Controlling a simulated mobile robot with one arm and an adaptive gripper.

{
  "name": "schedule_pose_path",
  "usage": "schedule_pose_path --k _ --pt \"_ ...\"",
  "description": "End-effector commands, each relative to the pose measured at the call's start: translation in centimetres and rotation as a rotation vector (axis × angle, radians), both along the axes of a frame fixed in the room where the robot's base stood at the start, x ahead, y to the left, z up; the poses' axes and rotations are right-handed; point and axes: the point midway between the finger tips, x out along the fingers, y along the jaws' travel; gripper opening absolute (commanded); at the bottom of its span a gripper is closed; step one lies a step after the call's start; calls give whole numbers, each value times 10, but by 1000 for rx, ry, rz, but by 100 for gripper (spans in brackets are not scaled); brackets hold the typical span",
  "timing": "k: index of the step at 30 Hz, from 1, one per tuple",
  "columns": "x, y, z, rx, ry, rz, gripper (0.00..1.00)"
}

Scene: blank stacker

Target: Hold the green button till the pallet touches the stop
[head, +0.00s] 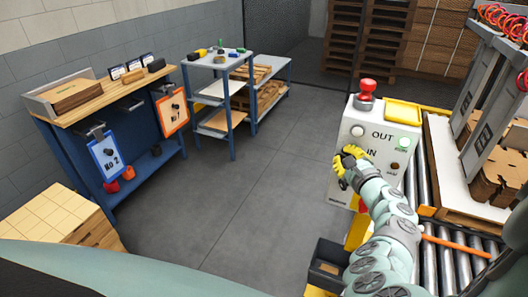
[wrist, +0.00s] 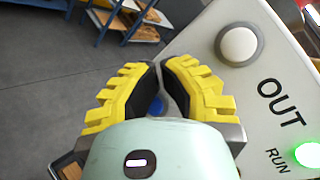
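The grey control box (head: 350,143) has a white button by the word OUT. This white button (head: 357,131) also shows in the wrist view (wrist: 239,44). A lit green RUN lamp (head: 404,143) is at its right. No green button shows beside the word IN; my gripper covers that spot. My gripper (head: 345,160), with yellow ribbed pads, is at the box's left side. In the wrist view its fingertips (wrist: 158,66) are nearly together with nothing held; contact with the box cannot be told. A pallet (head: 462,217) with white sheet and cardboard lies on the roller conveyor (head: 430,265). I cannot identify the stop.
A red mushroom button (head: 367,88) and a yellow tray (head: 403,112) top the box. An orange bar (head: 458,243) crosses the rollers near the pallet. A black bin (head: 328,268) is below my arm. A workbench (head: 100,100) and shelf cart (head: 232,110) stand left; floor between is clear.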

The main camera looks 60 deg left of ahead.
Motion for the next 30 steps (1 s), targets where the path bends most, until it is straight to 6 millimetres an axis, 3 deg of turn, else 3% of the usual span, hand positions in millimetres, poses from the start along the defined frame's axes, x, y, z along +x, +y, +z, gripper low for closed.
schedule_pose_path --k 24,30 --pt "-15 -10 1 0 0 -3 0" --pt "-28 -17 0 1 5 -1 0"
